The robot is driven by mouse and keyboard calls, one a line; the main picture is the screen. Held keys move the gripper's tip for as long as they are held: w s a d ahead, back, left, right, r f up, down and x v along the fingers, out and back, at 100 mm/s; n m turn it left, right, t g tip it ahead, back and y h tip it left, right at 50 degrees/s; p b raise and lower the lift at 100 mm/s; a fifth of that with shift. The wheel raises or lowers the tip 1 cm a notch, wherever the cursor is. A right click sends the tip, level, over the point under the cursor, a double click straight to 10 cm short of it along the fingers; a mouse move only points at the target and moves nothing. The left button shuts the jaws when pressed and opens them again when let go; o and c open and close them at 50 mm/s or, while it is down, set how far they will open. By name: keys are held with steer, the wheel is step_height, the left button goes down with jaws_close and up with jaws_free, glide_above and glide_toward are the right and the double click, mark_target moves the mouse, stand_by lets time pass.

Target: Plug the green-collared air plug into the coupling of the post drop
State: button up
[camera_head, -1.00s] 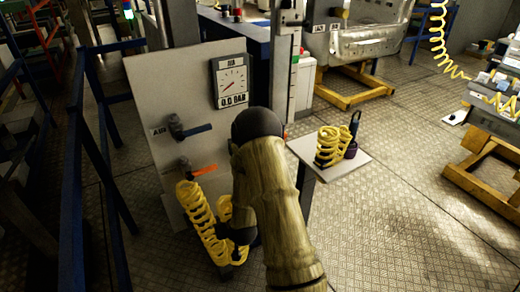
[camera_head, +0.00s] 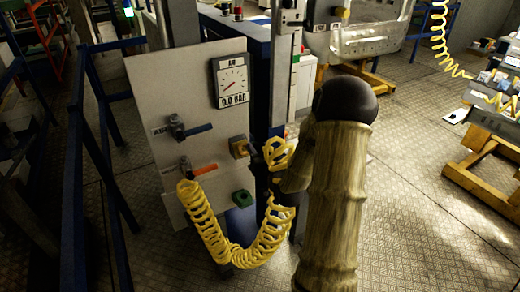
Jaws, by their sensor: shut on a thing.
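A yellow coiled hose (camera_head: 208,225) hangs from below the orange-handled valve (camera_head: 200,169), sags to a low bend and rises to my gripper (camera_head: 262,163). My gripper is dark, small and partly hidden by coils and my own arm. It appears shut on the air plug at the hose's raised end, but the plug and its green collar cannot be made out. This end is close to a yellow block (camera_head: 239,147) on the grey panel (camera_head: 147,95); whether they touch cannot be told. A green block (camera_head: 242,198) is lower on the panel. I cannot tell which block is the coupling.
A blue rail (camera_head: 108,165) stands to the left. My arm covers the area right of the post (camera_head: 283,75). Open floor (camera_head: 425,225) lies at right.

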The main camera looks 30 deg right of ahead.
steer(key=shift+s, duration=0.25)
steer(key=shift+b, duration=0.35)
steer(key=shift+w+d+f+b, duration=0.15)
steer(key=shift+w+f+b, duration=0.2)
steer(key=shift+w+f, duration=0.05)
steer(key=shift+w+f+b, duration=0.65)
steer(key=shift+w, duration=0.35)
steer(key=shift+w+f+b, duration=0.6)
steer(key=shift+w, duration=0.4)
steer(key=shift+b, duration=0.9)
steer(key=shift+w+a+f+b, duration=0.1)
steer(key=shift+w+f+b, duration=0.55)
steer(key=shift+w, duration=0.2)
steer(key=shift+w+a+f+b, duration=0.1)
steer(key=shift+w+f+b, duration=0.5)
steer(key=shift+w, duration=0.25)
stand_by(0.5)
steer(key=o, duration=1.2)
steer(key=shift+r, duration=0.1)
steer(key=shift+c, duration=0.2)
